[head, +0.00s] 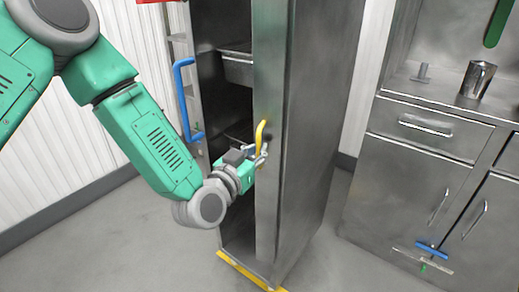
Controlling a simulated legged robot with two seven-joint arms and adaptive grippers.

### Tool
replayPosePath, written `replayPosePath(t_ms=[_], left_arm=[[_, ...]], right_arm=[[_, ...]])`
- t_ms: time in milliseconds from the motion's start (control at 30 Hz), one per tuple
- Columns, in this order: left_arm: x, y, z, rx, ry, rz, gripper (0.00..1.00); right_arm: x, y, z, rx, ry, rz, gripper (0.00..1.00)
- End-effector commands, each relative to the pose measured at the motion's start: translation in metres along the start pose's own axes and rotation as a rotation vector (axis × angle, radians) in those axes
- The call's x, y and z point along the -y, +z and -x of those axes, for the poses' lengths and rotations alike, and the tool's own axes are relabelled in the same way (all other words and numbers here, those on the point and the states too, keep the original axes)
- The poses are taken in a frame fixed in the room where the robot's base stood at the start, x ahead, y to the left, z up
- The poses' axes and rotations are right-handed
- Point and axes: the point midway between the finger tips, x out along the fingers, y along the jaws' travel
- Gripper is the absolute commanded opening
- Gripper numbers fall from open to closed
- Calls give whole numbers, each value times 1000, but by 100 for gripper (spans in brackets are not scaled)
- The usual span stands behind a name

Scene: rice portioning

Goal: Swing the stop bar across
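A short yellow bar (260,134), which looks like the stop bar, stands nearly upright on the front edge of a tall steel cabinet (305,130). My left gripper (262,153) is at the lower end of this bar, with its grey fingers close to or touching it. The fingers are small and overlap the bar, so I cannot tell whether they are closed on it. My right gripper is not in view.
The cabinet's front is open, with a shelf (238,68) inside. A blue handle (181,100) is left of the opening. A yellow strip (245,272) edges the base. A steel counter unit (405,165) with a metal jug (477,79) stands right. Floor between is clear.

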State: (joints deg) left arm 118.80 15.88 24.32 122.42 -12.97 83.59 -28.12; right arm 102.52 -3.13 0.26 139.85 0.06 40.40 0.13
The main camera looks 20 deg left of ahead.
Motion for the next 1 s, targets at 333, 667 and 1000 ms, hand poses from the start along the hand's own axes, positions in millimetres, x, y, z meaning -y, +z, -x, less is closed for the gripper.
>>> replayPosePath(t_ms=[333,667,1000], left_arm=[[11,-2,-8,-8,189,-2,0],[16,-1,-12,-3,325,-1,0],[17,-1,-12,-3,324,0,22]], right_arm=[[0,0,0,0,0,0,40],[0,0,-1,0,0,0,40],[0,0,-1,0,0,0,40]])
